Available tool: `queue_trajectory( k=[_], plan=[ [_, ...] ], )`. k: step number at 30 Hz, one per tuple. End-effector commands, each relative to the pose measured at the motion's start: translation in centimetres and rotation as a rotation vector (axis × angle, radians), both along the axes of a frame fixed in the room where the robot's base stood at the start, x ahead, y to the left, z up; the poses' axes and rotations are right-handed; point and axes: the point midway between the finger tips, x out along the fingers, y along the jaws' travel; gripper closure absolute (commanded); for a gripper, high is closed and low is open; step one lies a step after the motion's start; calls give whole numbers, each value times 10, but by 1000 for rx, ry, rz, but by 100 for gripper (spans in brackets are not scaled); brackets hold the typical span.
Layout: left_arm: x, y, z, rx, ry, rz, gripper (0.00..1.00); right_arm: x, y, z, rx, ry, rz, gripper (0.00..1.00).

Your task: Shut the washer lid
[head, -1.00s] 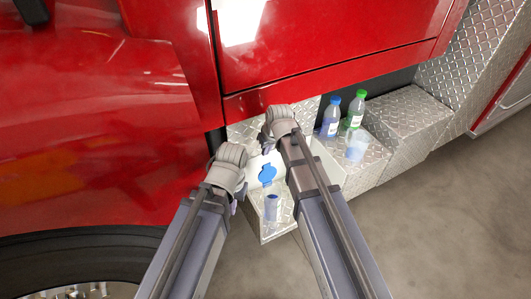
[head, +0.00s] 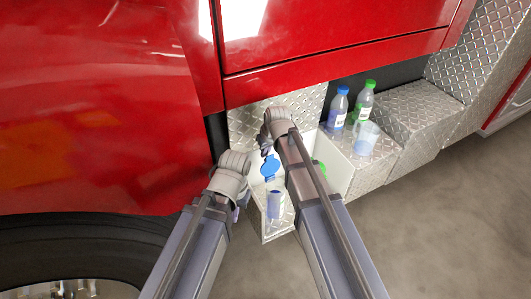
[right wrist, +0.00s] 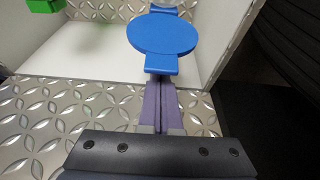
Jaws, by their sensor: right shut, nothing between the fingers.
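The blue washer lid (head: 270,167) is a round disc with a tab, standing open inside the white recess in the truck's step. In the right wrist view the lid (right wrist: 162,34) shows large, its tab toward my fingers. My right gripper (head: 266,149) is shut and empty. Its purple fingertips (right wrist: 160,100) end right at the tab; I cannot tell whether they touch it. My left gripper (head: 239,203) is low at the left of the recess, its fingers mostly hidden. A clear container with blue content (head: 275,206) shows just below the lid.
A green cap (head: 321,168) is in the recess, partly behind my right arm. A red panel (head: 335,60) hangs above; a tyre (head: 85,250) is at left.

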Motion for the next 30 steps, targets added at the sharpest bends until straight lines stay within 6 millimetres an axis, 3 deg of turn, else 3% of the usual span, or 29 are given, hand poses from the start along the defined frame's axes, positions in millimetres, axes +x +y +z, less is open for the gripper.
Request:
queue_trajectory(
  k=[30],
  plan=[
    [0,0,-6,0,0,0,100,-7,-4,2,37,-86,0,100]
  ],
)
